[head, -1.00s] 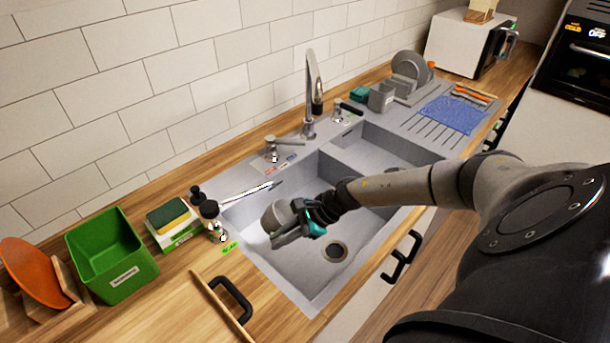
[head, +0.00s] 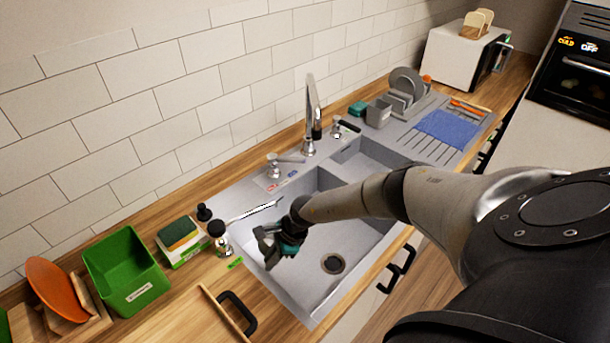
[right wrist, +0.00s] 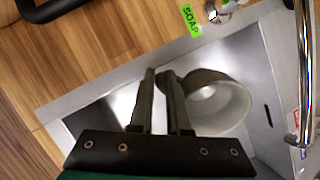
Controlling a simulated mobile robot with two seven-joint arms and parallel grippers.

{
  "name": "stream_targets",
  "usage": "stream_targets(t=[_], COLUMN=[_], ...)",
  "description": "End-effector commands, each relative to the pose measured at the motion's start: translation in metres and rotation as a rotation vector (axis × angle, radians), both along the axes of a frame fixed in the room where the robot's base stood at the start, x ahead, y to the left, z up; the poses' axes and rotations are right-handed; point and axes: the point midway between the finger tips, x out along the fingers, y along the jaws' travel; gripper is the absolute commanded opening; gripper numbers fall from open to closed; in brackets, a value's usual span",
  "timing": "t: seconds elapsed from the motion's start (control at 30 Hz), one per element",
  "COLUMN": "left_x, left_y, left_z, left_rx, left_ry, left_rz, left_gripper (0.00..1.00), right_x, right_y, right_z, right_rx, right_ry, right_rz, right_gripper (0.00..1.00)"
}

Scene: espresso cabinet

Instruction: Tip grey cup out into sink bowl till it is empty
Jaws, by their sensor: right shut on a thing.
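The grey cup (right wrist: 216,103) shows in the right wrist view just right of my right gripper's fingers, with its round mouth turned partly toward that camera and its pale inside visible. I cannot make out any contents. In the head view the cup (head: 267,243) is small and dark, tilted, over the left part of the sink bowl (head: 355,241). My right gripper (head: 279,247) is shut on the cup at its side; its two fingers (right wrist: 163,80) are close together in the right wrist view. The exact grip spot is partly hidden. My left gripper is not in view.
The tap (head: 312,115) stands behind the sink. A soap pump (head: 219,238), a sponge box (head: 180,241) and a green bin (head: 123,272) are left of the bowl. A dish rack (head: 405,92) is at the back right. The drain (head: 333,264) is clear.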

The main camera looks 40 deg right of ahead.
Motion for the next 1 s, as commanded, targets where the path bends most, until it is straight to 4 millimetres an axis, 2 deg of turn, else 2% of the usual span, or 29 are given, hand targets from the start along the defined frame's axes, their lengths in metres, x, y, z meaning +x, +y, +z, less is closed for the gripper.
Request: stream_targets(t=[0.23,0.6,0.7,1.0], left_x=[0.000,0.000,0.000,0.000], left_y=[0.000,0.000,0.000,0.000], left_z=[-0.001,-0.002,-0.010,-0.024], left_rx=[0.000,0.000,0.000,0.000], left_ry=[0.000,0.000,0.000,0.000], left_rz=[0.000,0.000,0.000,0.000], left_gripper=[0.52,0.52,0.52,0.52], right_x=[0.010,0.020,0.022,0.027], right_y=[0.009,0.022,0.026,0.031], right_z=[-0.002,0.021,0.014,0.010], right_rx=[-0.083,-0.211,-0.254,-0.336], right_ry=[0.059,0.159,0.197,0.261], right_rz=[-0.004,-0.013,-0.019,-0.027], right_gripper=[0.00,0.00,0.00,0.00])
